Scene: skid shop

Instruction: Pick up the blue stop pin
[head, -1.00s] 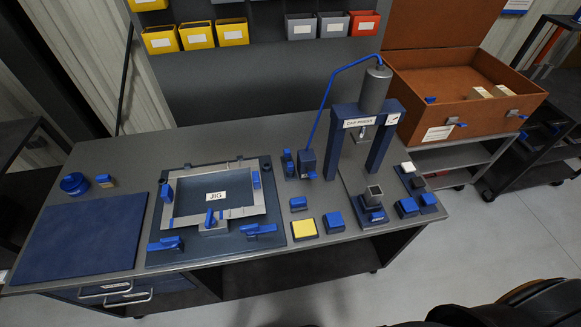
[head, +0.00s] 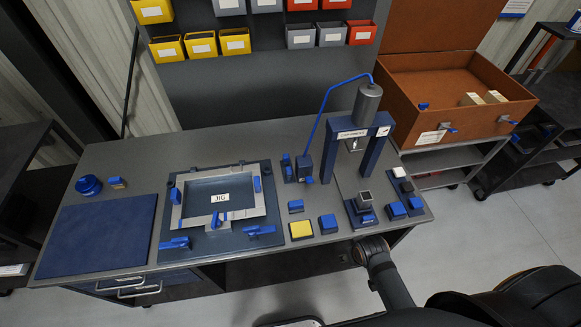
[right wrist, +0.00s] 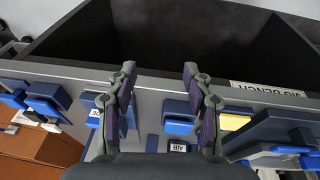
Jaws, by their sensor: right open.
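Several small blue parts stand on the bench, and I cannot tell for sure which is the stop pin. A slim upright blue piece (head: 286,166) stands just left of the blue block at the press. Another upright blue piece (head: 215,219) is at the front middle of the jig (head: 167,222). My right gripper (right wrist: 158,82) is open and empty in the right wrist view, its fingers apart above the bench's front edge. In the head view my right arm comes up at the bottom right, in front of the bench. My left gripper is not in view.
The cap press (head: 378,150) stands at the bench's right with its blue hose. A yellow-topped block (head: 300,230) and several blue blocks (head: 327,223) sit along the front edge. A blue mat (head: 98,238) lies at left. An open brown case (head: 398,88) is at back right.

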